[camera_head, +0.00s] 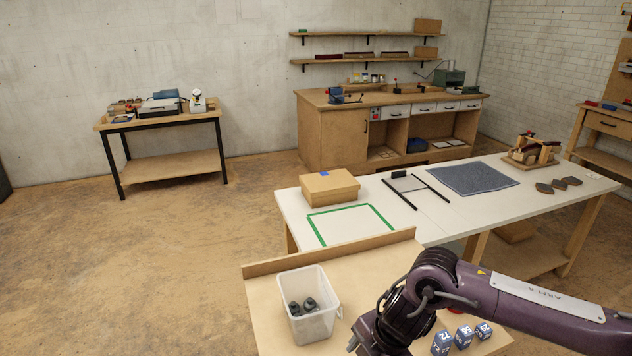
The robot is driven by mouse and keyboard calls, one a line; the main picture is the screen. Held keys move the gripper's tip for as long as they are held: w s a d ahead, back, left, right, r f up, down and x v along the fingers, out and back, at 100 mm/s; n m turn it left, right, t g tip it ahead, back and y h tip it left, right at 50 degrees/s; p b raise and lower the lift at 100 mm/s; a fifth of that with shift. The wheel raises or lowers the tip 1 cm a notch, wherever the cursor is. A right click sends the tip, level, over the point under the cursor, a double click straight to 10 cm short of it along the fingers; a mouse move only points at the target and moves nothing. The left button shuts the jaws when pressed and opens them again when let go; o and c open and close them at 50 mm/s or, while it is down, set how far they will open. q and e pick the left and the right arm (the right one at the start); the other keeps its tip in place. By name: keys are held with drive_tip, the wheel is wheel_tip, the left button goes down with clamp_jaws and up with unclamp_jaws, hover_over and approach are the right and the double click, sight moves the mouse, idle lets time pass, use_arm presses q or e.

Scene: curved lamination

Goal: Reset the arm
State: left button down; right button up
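My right arm, purple with a metal plate on its forearm, comes in from the right edge over the near wooden bench (272,310). It bends down at the wrist, which runs out of the bottom of the picture. Its gripper is cut off below the edge, so its fingers and anything in them do not show. My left arm and gripper are not in view.
A clear bin (325,326) with dark pieces stands left of my arm; blue numbered blocks (464,337) sit close under it. Behind a raised wooden edge (331,250), a white table holds a cardboard box (330,186), black frame (412,191), grey mat (472,180) and wooden clamp fixture (530,152).

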drive_tip(key=s+a+t+y, duration=0.2)
drive_tip(key=s+a+y, duration=0.2)
drive_tip(key=a, duration=1)
drive_tip(key=s+a+r+m+t+y, duration=0.1)
drive_tip(key=a+r+m+t+y, duration=0.15)
drive_tip(key=a+r+m, duration=0.35)
drive_tip(key=d+m+t+h, duration=0.2)
drive_tip(key=d+m+h, duration=0.3)
drive_tip(key=d+m, duration=0.6)
drive_tip(key=s+d+f+m+g+h, duration=0.2)
drive_tip(key=s+d+f+m, duration=0.15)
drive_tip(key=s+d, duration=0.4)
drive_tip(key=s+d+f+m+g+h, duration=0.2)
drive_tip(key=s+d+f+g, duration=0.15)
drive_tip(key=d, duration=0.75)
wheel_tip(320, 180, down, 31)
drive_tip(key=s, duration=0.3)
drive_tip(key=s+d+f+g, duration=0.1)
drive_tip(key=s+d+f, duration=0.1)
drive_tip(key=s+f, duration=0.6)
drive_tip(key=s+d+f, duration=0.1)
drive_tip(key=s+f, duration=0.8)
drive_tip(key=s, duration=0.1)
drive_tip(key=shift+s+d+f+g, duration=0.15)
drive_tip(key=shift+s+d+g, duration=0.2)
drive_tip(key=shift+s+g, duration=0.05)
